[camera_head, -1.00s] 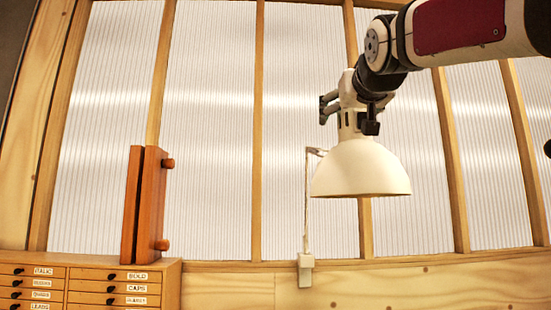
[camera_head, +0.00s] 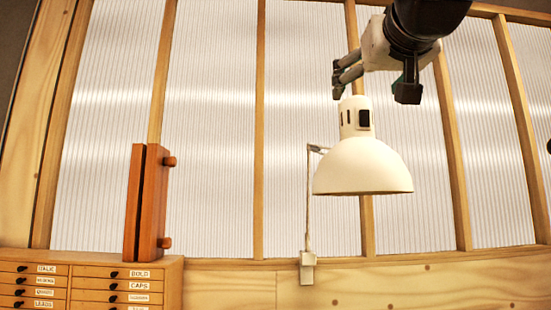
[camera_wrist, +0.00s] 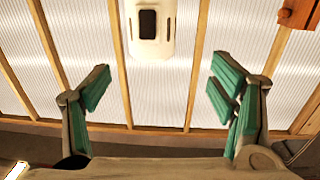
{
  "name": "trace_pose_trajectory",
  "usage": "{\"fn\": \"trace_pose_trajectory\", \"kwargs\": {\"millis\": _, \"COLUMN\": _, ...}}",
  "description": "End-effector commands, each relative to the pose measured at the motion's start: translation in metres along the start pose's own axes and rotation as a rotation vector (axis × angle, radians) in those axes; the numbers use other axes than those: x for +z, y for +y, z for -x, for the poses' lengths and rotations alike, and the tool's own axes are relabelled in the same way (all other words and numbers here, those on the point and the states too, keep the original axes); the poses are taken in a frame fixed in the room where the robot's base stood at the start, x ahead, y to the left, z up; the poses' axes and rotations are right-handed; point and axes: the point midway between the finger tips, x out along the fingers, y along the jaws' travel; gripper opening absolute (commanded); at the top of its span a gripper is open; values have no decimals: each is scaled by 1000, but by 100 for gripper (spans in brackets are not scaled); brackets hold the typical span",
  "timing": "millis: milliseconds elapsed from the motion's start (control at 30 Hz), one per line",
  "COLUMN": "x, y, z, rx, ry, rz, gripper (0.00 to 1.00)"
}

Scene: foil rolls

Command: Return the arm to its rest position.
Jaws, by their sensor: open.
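My gripper (camera_head: 374,86) is in the upper right of the head view, in front of the window wall and just above the white lamp. Its dark fingers are spread apart. In the wrist view my gripper (camera_wrist: 160,86) shows two green-padded fingers set wide apart with nothing between them. My arm comes in from the top right edge of the head view. No foil roll is visible in either view.
An orange-brown wooden press (camera_head: 154,204) stands on a labelled drawer cabinet (camera_head: 120,268) at left. Space between press and lamp is clear.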

Motion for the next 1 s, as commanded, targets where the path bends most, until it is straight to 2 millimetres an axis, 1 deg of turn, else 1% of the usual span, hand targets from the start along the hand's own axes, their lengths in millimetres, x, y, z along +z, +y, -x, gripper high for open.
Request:
{"fn": "trace_pose_trajectory", "kwargs": {"millis": 500, "x": 1, "y": 0, "z": 0, "rx": 0, "ry": -2, "rz": 0, "gripper": 78}}
{"fn": "trace_pose_trajectory", "kwargs": {"millis": 567, "x": 6, "y": 0, "z": 0, "rx": 0, "ry": -13, "rz": 0, "gripper": 78}}
{"fn": "trace_pose_trajectory", "kwargs": {"millis": 633, "x": 22, "y": 1, "z": 0, "rx": 1, "ry": -50, "rz": 2, "gripper": 78}}
{"fn": "trace_pose_trajectory", "kwargs": {"millis": 667, "x": 33, "y": 2, "z": 0, "rx": 2, "ry": -74, "rz": 3, "gripper": 78}}
{"fn": "trace_pose_trajectory", "kwargs": {"millis": 767, "x": 85, "y": 5, "z": 2, "rx": 5, "ry": -190, "rz": 7, "gripper": 78}}
{"fn": "trace_pose_trajectory", "kwargs": {"millis": 800, "x": 111, "y": 7, "z": 5, "rx": 5, "ry": -249, "rz": 10, "gripper": 78}}
{"fn": "trace_pose_trajectory", "kwargs": {"millis": 867, "x": 153, "y": 9, "z": 12, "rx": 4, "ry": -340, "rz": 14, "gripper": 78}}
{"fn": "trace_pose_trajectory", "kwargs": {"millis": 900, "x": 180, "y": 10, "z": 17, "rx": 4, "ry": -402, "rz": 17, "gripper": 78}}
{"fn": "trace_pose_trajectory", "kwargs": {"millis": 967, "x": 220, "y": 13, "z": 28, "rx": 3, "ry": -490, "rz": 20, "gripper": 78}}
{"fn": "trace_pose_trajectory", "kwargs": {"millis": 1000, "x": 247, "y": 14, "z": 37, "rx": 1, "ry": -549, "rz": 22, "gripper": 78}}
